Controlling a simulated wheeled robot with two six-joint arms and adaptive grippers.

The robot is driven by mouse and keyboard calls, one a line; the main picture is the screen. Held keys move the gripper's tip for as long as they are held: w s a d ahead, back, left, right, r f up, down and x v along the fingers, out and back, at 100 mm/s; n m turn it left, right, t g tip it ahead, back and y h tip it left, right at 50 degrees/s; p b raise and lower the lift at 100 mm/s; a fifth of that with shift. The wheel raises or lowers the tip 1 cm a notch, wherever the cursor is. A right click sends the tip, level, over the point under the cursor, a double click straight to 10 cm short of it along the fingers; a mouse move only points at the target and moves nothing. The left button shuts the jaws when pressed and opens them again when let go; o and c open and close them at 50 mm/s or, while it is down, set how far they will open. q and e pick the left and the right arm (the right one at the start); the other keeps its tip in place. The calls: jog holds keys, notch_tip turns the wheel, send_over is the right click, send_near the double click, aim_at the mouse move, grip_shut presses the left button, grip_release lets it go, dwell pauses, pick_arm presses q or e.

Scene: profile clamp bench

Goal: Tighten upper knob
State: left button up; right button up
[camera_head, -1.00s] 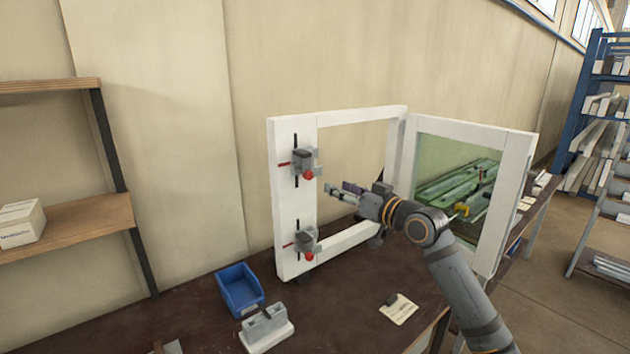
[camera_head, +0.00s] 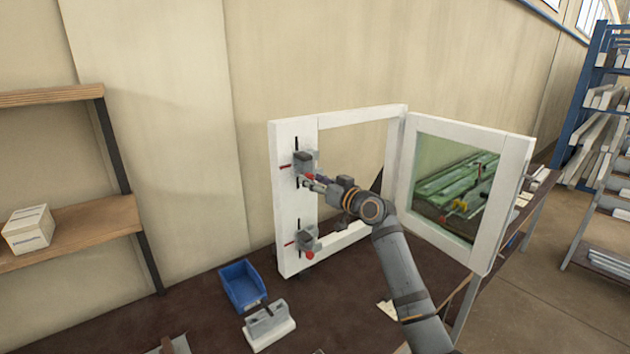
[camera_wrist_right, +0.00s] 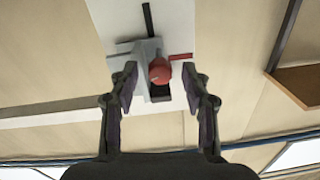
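The upper knob (camera_head: 309,176) is a small red round knob on the grey upper clamp (camera_head: 304,160), fixed to the left post of the white frame (camera_head: 284,213). My right gripper (camera_head: 306,181) is right at this knob in the head view. In the right wrist view the red knob (camera_wrist_right: 160,70) lies between the two open fingers (camera_wrist_right: 160,88), with gaps on both sides, so they do not touch it. The lower clamp (camera_head: 307,238) with its red knob (camera_head: 309,254) sits below on the same post. My left gripper is not in view.
A hinged white door with a glass pane (camera_head: 455,180) stands open at the right. A blue bin (camera_head: 242,287) and a grey block on a white base (camera_head: 268,325) are on the dark bench. A wooden shelf (camera_head: 85,222) stands at the left.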

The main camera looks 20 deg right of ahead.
grip_shut()
jog(key=shift+m+p, duration=0.95)
jog(key=shift+m, duration=3.15)
jog(key=shift+o, duration=0.3)
grip_release()
